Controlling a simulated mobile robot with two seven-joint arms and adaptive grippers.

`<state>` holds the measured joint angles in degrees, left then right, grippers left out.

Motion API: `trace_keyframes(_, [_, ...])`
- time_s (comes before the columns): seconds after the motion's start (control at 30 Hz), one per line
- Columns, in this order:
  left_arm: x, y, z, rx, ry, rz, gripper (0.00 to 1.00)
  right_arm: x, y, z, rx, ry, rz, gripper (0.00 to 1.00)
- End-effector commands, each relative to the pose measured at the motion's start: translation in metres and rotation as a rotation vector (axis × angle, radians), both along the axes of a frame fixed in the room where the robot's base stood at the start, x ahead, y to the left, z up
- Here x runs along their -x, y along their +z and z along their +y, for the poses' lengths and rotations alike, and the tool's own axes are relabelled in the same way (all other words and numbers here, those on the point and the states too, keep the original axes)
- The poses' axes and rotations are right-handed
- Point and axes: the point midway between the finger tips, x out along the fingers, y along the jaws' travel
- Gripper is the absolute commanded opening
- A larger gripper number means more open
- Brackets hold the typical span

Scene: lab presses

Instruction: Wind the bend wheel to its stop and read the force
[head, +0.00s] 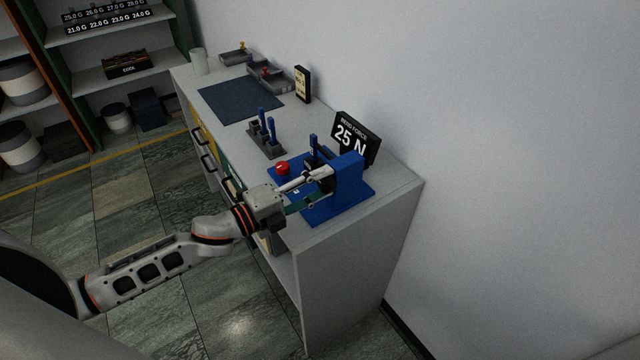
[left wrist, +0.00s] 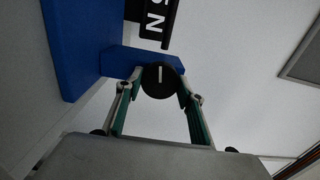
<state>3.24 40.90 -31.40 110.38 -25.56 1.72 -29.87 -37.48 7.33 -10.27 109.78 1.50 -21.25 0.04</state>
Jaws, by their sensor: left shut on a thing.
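The blue bend press (head: 346,180) stands on the near end of the bench. Its bend wheel is a round black knob with a white line (left wrist: 159,80), in the left wrist view, where the line points roughly up the picture. My left gripper (head: 318,187) is shut on the wheel, one finger on each side; the gripper's fingers also show in the left wrist view (left wrist: 162,92). In the head view the gripper largely hides the wheel. The force display (head: 353,138) behind the press reads 25 N. My right gripper is in neither view.
A dark rack with blue uprights (head: 267,138), a dark mat (head: 240,97), a small sign (head: 302,84) and trays (head: 270,77) are farther back. The wall is close behind the bench.

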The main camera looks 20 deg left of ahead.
Motion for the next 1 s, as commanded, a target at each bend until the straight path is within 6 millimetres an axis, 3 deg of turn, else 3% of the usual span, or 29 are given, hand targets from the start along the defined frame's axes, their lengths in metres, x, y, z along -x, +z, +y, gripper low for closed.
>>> trace_keyframes(0.53, [-0.0004,-0.0017,0.0013,-0.022,0.003,-0.012,0.16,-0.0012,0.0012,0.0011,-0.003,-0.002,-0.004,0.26])
trace_keyframes(0.57, [-0.0004,-0.0017,0.0013,-0.022,0.003,-0.012,0.43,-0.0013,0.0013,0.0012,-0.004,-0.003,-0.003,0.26])
trace_keyframes(0.6, [-0.0005,-0.0016,0.0013,-0.022,0.003,-0.013,0.53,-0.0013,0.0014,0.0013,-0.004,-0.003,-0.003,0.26])
trace_keyframes(1.0, [0.0013,-0.0004,0.0016,-0.020,0.001,-0.014,0.55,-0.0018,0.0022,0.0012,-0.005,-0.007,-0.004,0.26])
